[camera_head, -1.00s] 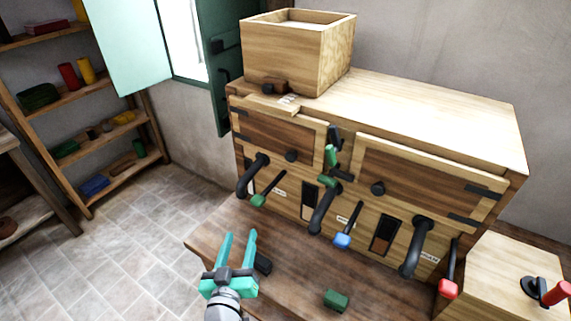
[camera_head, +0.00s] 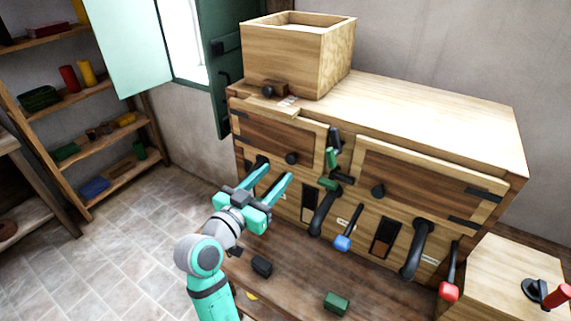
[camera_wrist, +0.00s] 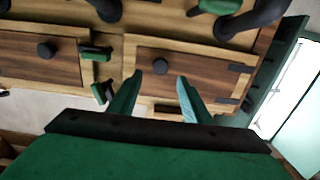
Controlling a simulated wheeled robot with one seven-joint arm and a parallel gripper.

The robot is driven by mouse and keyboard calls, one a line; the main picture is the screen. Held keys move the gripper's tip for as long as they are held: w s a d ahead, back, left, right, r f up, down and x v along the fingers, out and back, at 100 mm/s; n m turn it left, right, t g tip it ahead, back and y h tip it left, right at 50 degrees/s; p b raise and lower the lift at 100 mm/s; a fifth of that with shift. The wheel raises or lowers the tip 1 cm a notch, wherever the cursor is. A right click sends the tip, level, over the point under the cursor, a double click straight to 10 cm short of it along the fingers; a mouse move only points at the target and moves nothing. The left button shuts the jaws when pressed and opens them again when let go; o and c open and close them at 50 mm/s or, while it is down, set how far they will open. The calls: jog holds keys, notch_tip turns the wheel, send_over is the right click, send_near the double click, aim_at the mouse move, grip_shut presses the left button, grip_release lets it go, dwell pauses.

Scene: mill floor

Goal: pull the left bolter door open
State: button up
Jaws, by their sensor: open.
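The left bolter door (camera_head: 265,135) is a dark wood panel in a pale frame on the bolter cabinet and looks shut. Its round black knob (camera_head: 291,158) also shows in the wrist view (camera_wrist: 160,67). My gripper (camera_head: 278,171) is open and empty, in front of the lower part of this door. In the wrist view, the fingertips (camera_wrist: 159,77) stand on either side of the knob, apart from it in the picture. I cannot tell how much depth is left between them. Green-handled latch pieces (camera_head: 333,147) sit between the two doors.
The right door (camera_head: 430,180) is shut. Black curved spouts (camera_head: 322,212), a blue-handled lever (camera_head: 343,242) and a red-handled lever (camera_head: 449,288) stick out below. A green block (camera_head: 336,302) and a black block (camera_head: 262,267) lie on the bench. A wooden hopper (camera_head: 290,55) stands on top.

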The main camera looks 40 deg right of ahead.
aim_at(290, 160)
jog(key=shift+x, duration=3.15)
grip_shut()
